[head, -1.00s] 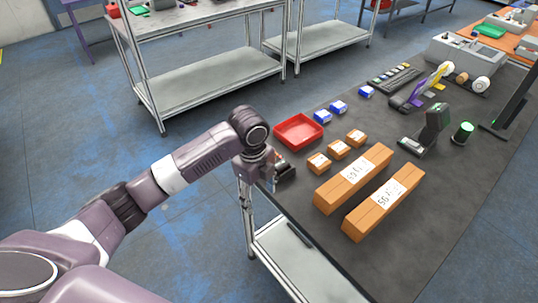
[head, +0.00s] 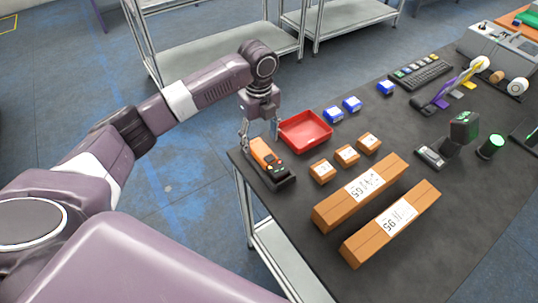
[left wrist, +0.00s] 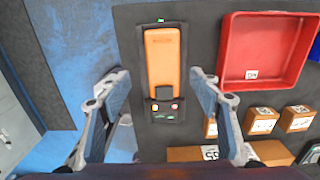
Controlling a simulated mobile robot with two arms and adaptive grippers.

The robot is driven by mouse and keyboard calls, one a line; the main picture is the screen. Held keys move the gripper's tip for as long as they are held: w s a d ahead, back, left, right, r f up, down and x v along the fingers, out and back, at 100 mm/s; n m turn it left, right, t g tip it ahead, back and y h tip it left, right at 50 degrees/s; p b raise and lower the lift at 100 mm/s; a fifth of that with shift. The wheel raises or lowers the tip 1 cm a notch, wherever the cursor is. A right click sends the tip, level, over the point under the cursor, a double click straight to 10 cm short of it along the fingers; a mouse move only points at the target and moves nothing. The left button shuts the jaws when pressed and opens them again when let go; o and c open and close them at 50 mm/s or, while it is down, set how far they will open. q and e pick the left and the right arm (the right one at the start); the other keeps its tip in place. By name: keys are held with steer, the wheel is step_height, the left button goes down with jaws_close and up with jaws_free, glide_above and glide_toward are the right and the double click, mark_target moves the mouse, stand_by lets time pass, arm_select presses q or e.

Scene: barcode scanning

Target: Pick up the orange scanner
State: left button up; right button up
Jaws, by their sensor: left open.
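The orange scanner (head: 264,154) rests in its dark cradle (head: 287,181) at the near left corner of the dark table. It also shows in the left wrist view (left wrist: 162,62), lying lengthwise between the fingers. My left gripper (head: 259,133) is open just above and behind the scanner. In the left wrist view my left gripper (left wrist: 158,88) has one finger on each side of the scanner, with gaps to both. My right gripper is not in view.
A red tray (head: 305,130) stands right beside the scanner. Small brown boxes (head: 346,155), long brown boxes (head: 360,192) and blue boxes (head: 351,104) lie farther right. A stand scanner (head: 452,140) is at the right. The table's left edge is close to the cradle.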

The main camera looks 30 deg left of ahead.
mark_target(263, 151)
arm_select(q)
steer(key=shift+d+f+p, duration=0.2)
steer(key=shift+f+p, duration=0.5)
steer(key=shift+f, duration=0.3)
steer(key=shift+d+f, duration=0.1)
steer(key=shift+f, duration=0.7)
steer(key=shift+w+f+p, duration=0.15)
steer(key=shift+f+p, duration=0.2)
steer(key=shift+f, duration=0.6)
steer(key=c, duration=1.4)
steer(key=shift+c, duration=0.3)
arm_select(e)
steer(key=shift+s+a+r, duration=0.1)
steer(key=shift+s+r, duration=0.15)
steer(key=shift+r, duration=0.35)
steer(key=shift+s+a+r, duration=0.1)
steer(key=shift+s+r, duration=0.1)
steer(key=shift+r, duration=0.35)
arm_select(q)
steer(key=shift+r, duration=0.15)
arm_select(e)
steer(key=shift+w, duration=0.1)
